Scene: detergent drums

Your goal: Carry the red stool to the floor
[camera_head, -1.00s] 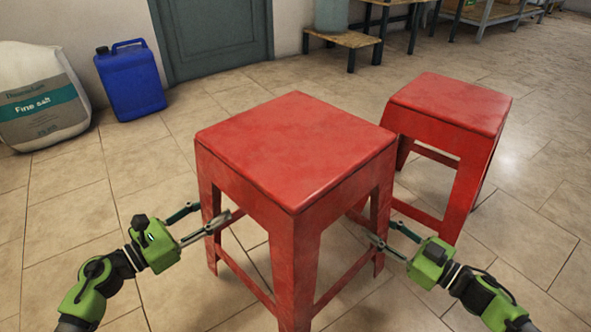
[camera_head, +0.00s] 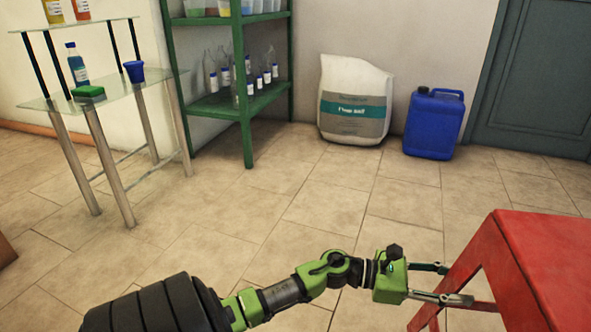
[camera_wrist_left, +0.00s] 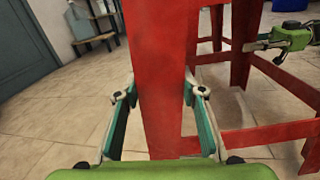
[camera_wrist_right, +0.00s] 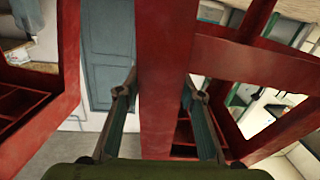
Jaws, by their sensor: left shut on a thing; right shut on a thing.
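The red stool (camera_head: 515,265) shows only in part at the right edge of the head view, its seat corner and a leg. My left gripper (camera_head: 458,283) is shut on one of its legs. In the left wrist view that leg (camera_wrist_left: 165,60) stands between the two fingers. My right gripper is outside the head view but shows at the right of the left wrist view (camera_wrist_left: 265,45). In the right wrist view its fingers are on either side of a red leg (camera_wrist_right: 165,75). The stool's feet are cut off, so I cannot tell its height above the floor.
A glass-topped stand (camera_head: 110,95) is at the left and a green shelf (camera_head: 250,105) with bottles behind it. A salt sack (camera_head: 352,105) and a blue jerrycan (camera_head: 433,125) stand by the wall near a grey door (camera_head: 535,80). The tiled floor (camera_head: 290,195) between is clear.

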